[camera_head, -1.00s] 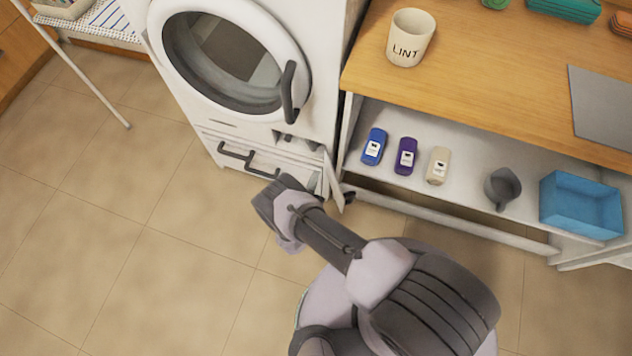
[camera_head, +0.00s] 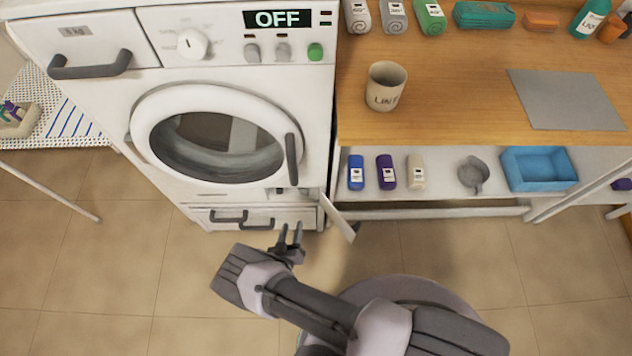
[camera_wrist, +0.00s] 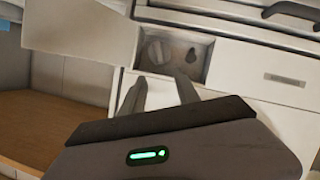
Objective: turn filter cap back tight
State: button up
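The filter cap (camera_wrist: 157,50) is a round grey knob with a raised grip bar, set in an open recess (camera_wrist: 204,70) low on the white washing machine (camera_head: 100,110). A small dark part (camera_wrist: 192,57) sits beside it. I cannot tell how tight the cap is. The flap (camera_head: 338,218) of the recess stands open; it also shows in the wrist view (camera_wrist: 80,32). My gripper (camera_head: 291,227) is open and empty, in front of the machine's lower right. In the wrist view its two fingers (camera_wrist: 160,77) point toward the recess, apart from the cap.
Dark handles (camera_head: 230,216) are on the machine's low front, left of the flap. The wooden counter (camera_head: 450,115) on the right carries a lint cup (camera_head: 385,86). Bottles and a blue bin (camera_head: 540,168) stand on the shelf below. The floor (camera_head: 120,260) on the left is clear.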

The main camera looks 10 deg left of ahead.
aim_at(302, 192)
jog(key=b+x, duration=0.7)
jog(key=x, duration=0.9)
jog(key=shift+d+f, duration=0.2)
jog(key=shift+w+a, duration=0.1)
jog(key=shift+w, duration=0.55)
jog(key=shift+c, duration=0.2)
grip_shut()
